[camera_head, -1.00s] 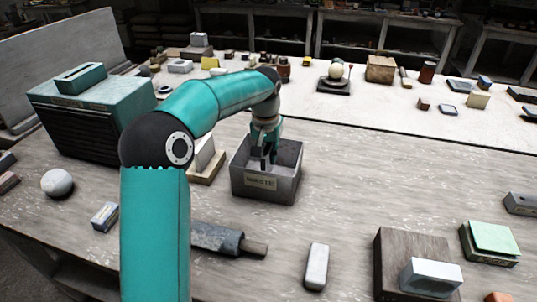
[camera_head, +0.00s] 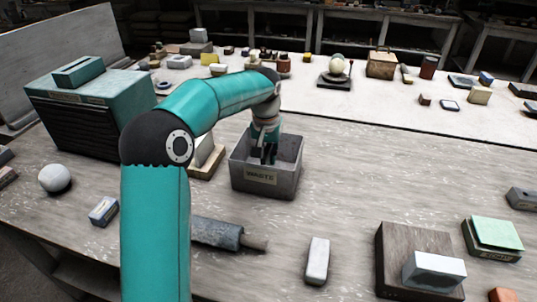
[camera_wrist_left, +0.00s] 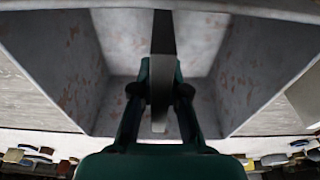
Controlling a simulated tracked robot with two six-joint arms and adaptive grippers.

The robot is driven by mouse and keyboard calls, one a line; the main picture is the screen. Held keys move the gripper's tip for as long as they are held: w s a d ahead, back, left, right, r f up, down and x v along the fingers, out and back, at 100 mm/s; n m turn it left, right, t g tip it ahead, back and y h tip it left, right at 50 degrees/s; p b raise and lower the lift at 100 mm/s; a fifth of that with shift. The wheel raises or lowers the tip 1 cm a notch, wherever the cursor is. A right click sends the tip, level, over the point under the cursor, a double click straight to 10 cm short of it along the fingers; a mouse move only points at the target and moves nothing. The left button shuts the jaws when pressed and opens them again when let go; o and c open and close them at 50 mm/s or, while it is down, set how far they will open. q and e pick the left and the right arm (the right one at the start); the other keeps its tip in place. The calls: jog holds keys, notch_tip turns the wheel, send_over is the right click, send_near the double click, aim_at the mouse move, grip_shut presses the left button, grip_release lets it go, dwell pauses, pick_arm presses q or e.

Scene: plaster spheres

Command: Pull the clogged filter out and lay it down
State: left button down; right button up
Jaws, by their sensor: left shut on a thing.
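My left gripper (camera_head: 265,150) is down inside the mouth of the grey bin marked WASTE (camera_head: 263,180). In the left wrist view its fingers (camera_wrist_left: 160,95) are closed on a thin grey slab (camera_wrist_left: 160,122), seen edge-on, which I take to be the clogged filter. The slab stands between the bin's speckled inner walls (camera_wrist_left: 60,55). I cannot tell whether it touches the bin floor. In the head view the slab is mostly hidden by the fingers and the bin wall. The teal unit (camera_head: 95,115) with a dark ribbed front stands at the left. My right gripper is out of view.
A white block on a wooden stand (camera_head: 205,163) is close left of the bin, partly behind my arm. A grey cylinder (camera_head: 217,233) and a pale block (camera_head: 317,261) lie in front. A plaster sphere (camera_head: 55,178) sits far left. The bench right of the bin is open.

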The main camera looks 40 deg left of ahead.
aim_at(268, 146)
pick_arm(q)
jog(key=shift+f, duration=0.35)
jog(key=c, duration=1.1)
grip_release()
jog(key=shift+r, duration=0.1)
jog(key=shift+r+p, duration=1.8)
jog(key=shift+r, duration=0.2)
